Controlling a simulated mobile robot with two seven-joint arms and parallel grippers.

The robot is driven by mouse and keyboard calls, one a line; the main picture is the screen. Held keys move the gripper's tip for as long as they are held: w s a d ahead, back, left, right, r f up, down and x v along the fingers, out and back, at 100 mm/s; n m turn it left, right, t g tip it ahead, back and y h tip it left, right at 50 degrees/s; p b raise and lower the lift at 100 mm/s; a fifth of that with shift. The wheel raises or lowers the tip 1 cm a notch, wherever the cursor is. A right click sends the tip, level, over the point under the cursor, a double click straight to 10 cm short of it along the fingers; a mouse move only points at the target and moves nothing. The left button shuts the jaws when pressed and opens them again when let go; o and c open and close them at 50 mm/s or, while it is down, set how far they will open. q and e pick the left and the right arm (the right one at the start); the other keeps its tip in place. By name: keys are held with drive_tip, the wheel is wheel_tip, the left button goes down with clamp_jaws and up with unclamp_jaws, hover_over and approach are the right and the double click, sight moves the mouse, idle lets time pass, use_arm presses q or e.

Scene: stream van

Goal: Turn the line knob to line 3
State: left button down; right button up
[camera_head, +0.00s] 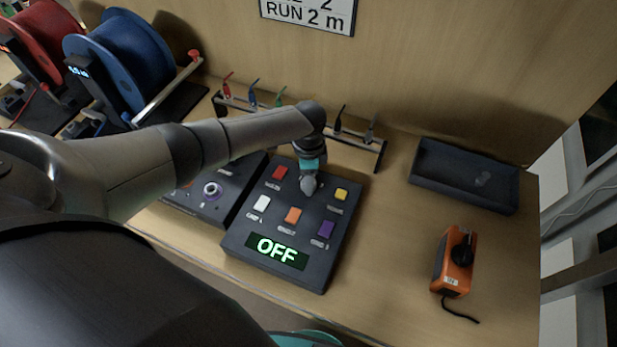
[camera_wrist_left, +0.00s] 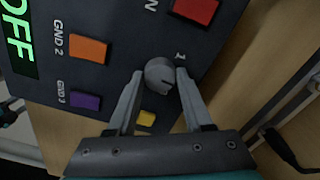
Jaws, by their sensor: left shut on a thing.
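A dark control box (camera_head: 240,238) lies on the bench with a lit display (camera_head: 277,251) reading OFF. My left gripper (camera_head: 309,183) reaches down onto its upper part, between the red and yellow buttons. In the left wrist view, my left gripper (camera_wrist_left: 160,88) is shut on a round grey knob (camera_wrist_left: 158,71), one finger on each side. A mark "1" shows on the panel beside the knob. Other marks and the knob's pointer are not clear. In the head view the gripper hides the knob. My right gripper is not in view.
Red (camera_head: 280,172), yellow (camera_head: 341,193), white (camera_head: 262,202), orange (camera_head: 293,215) and purple (camera_head: 326,229) buttons surround the knob. A second panel (camera_head: 232,187) stands left. A lead rack (camera_head: 378,154) is behind; a black tray (camera_head: 465,192) and orange device (camera_head: 458,277) lie right.

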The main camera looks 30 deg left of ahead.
use_arm(q)
drive_tip(key=m, duration=0.5)
drive_tip(key=shift+m, duration=0.3)
drive_tip(key=m+b, duration=0.1)
drive_tip(key=m, duration=0.4)
drive_tip(key=shift+m, duration=0.4)
drive_tip(key=shift+c, duration=1.6)
unclamp_jaws()
wheel_tip(320, 180, up, 15)
drive_tip(key=p, duration=0.1)
drive_tip(key=shift+r+p, duration=0.2)
drive_tip(key=shift+p, duration=0.2)
